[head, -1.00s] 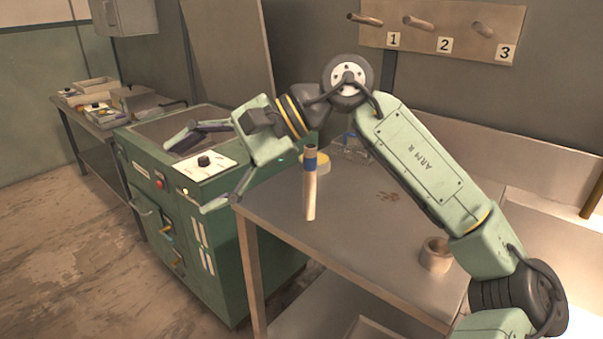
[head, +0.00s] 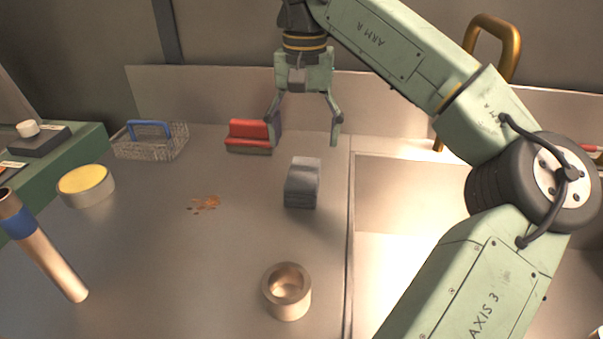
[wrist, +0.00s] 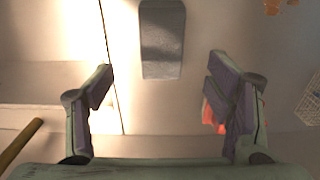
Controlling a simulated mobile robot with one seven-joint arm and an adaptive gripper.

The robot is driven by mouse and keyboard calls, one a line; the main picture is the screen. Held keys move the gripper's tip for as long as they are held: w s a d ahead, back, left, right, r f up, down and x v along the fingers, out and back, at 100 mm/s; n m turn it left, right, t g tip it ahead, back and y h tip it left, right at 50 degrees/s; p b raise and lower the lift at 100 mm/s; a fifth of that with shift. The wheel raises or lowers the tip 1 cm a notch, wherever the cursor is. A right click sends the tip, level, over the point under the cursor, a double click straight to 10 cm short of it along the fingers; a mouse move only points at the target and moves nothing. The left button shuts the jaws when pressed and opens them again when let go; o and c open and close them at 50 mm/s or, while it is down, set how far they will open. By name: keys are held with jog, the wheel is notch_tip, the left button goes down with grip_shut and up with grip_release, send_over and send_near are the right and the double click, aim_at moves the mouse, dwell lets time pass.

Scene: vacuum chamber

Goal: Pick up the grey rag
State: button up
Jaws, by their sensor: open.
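The grey rag (head: 302,185) is a folded, block-like grey bundle lying on the metal table, left of the basin edge. In the wrist view the rag (wrist: 162,38) lies at the top middle, beyond the fingertips and roughly in line with the gap between them. My gripper (head: 304,128) points down with its fingers spread, above the far part of the table and behind the rag in the head view. The wrist view shows my gripper (wrist: 160,85) open, with nothing between its fingers. It does not touch the rag.
A red folded bundle (head: 248,130) lies close to my left finger. An orange-brown stain (head: 205,203) is left of the rag. The basin (head: 400,190) lies right.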

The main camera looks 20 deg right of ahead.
aim_at(303, 172)
jog(key=f, duration=0.4)
jog(key=shift+s+a+f, duration=0.1)
jog(key=shift+s+f, duration=0.1)
jog(key=shift+f+p, duration=0.8)
jog(key=shift+f, duration=1.9)
jog(key=shift+c, duration=0.5)
jog(key=c, duration=1.1)
jog(key=shift+r, duration=0.1)
jog(key=shift+c, duration=0.2)
notch_tip(303, 172, up, 10)
jog(key=shift+b, duration=0.55)
jog(key=o, duration=0.6)
jog(key=shift+a, duration=0.1)
jog(key=c, duration=0.5)
